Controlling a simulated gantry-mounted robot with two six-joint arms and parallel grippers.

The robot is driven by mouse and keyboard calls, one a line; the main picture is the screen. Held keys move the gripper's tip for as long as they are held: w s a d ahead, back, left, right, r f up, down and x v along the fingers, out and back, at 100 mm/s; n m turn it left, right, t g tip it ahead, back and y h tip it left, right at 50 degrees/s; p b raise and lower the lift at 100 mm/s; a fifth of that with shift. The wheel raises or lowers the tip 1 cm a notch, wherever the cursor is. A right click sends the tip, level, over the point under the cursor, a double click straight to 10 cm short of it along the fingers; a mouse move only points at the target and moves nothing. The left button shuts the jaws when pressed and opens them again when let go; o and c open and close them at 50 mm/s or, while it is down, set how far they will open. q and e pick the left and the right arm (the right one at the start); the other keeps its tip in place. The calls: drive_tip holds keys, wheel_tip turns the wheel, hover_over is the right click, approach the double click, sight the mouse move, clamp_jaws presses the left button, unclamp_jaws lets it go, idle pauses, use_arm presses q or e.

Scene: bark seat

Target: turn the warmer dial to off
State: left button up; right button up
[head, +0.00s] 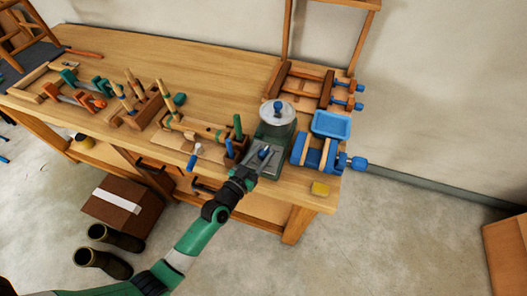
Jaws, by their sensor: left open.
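The warmer is a green unit (272,133) with a silver-lidded pot (277,112) on top, near the right end of the workbench. My left gripper (263,157) is at the warmer's lower front, its fingers apart. A small dark blue piece shows between or just beyond the fingers; it may be the dial, but it is too small to tell. The dial's pointer and setting cannot be read. Whether the fingers touch it cannot be told. My right gripper is out of view.
A blue vise (314,153) and blue tray (332,124) stand right of the warmer. Wooden holders and clamps (205,127) crowd the left. The back middle of the workbench (190,70) is clear.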

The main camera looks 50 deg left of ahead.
use_arm(q)
drive_tip(key=shift+w+a, duration=0.1)
drive_tip(key=shift+w, duration=0.4)
clamp_jaws()
